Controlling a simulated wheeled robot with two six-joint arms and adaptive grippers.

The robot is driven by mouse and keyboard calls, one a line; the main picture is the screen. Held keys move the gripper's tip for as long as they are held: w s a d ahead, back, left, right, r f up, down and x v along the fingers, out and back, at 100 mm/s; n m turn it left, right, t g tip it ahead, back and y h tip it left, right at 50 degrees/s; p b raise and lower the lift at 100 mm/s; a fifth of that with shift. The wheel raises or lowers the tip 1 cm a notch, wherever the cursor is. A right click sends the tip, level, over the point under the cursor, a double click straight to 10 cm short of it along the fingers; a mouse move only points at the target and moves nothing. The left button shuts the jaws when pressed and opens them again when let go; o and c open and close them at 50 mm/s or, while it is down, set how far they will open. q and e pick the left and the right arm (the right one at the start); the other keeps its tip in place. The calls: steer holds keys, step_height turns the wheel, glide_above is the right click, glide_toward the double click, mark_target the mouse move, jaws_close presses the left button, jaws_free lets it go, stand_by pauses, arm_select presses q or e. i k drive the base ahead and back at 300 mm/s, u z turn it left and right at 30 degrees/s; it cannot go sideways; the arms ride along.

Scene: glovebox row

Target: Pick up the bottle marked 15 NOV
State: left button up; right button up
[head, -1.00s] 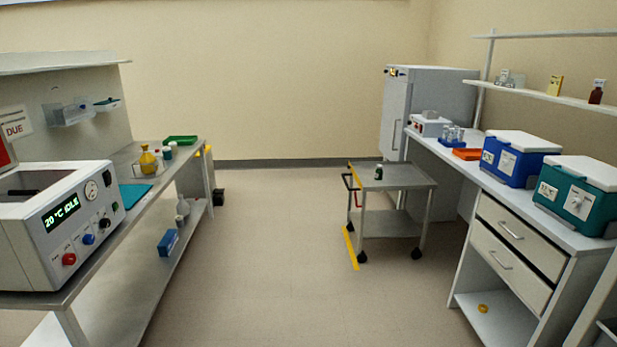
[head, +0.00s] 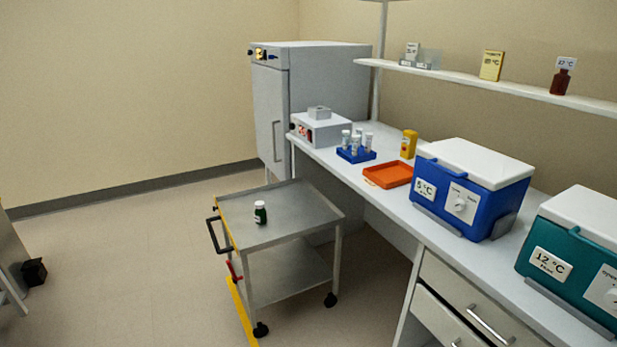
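No mark reading 15 NOV is legible on any bottle in the head view. A small dark green bottle (head: 260,213) with a pale label stands upright on the top of the grey cart (head: 300,222); its print is too small to read. A yellow bottle (head: 408,144) stands on the white bench (head: 385,202) behind the orange tray. A brown bottle (head: 560,82) stands on the wall shelf at the right, with a small card above it. Neither of my grippers is in view.
The bench also holds an orange tray (head: 389,175), a blue tube rack (head: 356,155), a grey device (head: 320,129), a blue cooler (head: 470,189) and a teal cooler (head: 575,255). A grey cabinet (head: 300,100) stands behind.

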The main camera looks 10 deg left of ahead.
mark_target(260, 213)
steer(key=z, duration=0.1)
steer(key=i, duration=1.6)
steer(key=z, duration=0.05)
